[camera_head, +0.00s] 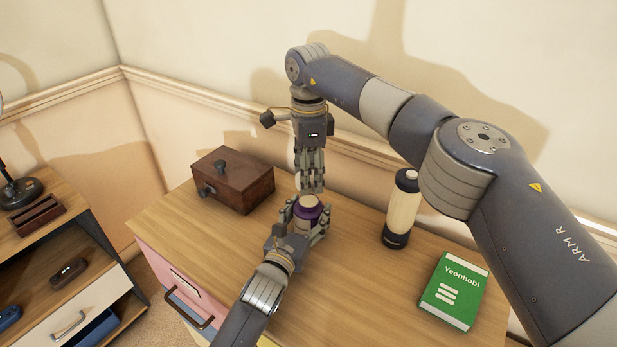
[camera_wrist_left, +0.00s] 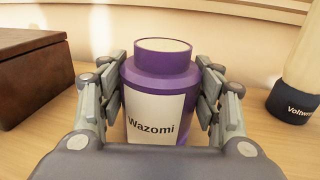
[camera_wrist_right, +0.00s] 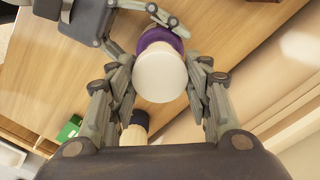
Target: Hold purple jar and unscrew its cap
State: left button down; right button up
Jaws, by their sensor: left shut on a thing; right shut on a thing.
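The purple jar (camera_wrist_left: 160,85), with a white "Wazomi" label, stands upright on the wooden desktop; it also shows in the head view (camera_head: 307,212). My left gripper (camera_head: 305,215) is shut around its body, one finger on each side (camera_wrist_left: 162,100). The jar's purple neck is bare, with a pale top. My right gripper (camera_head: 311,188) points down above the jar. It is shut on the white cap (camera_wrist_right: 160,75), which is apart from the jar. In the head view the cap is mostly hidden by the fingers. The purple jar (camera_wrist_right: 162,38) shows behind the cap in the right wrist view.
A dark wooden box (camera_head: 236,180) stands left of the jar. A cream bottle with black ends (camera_head: 402,212) stands to the right. A green "Yeonhobi" book (camera_head: 454,292) lies at the right. The wall is close behind the desk (camera_head: 345,285), whose front middle is clear.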

pick_arm(q)
jog(key=shift+c, duration=2)
grip_release()
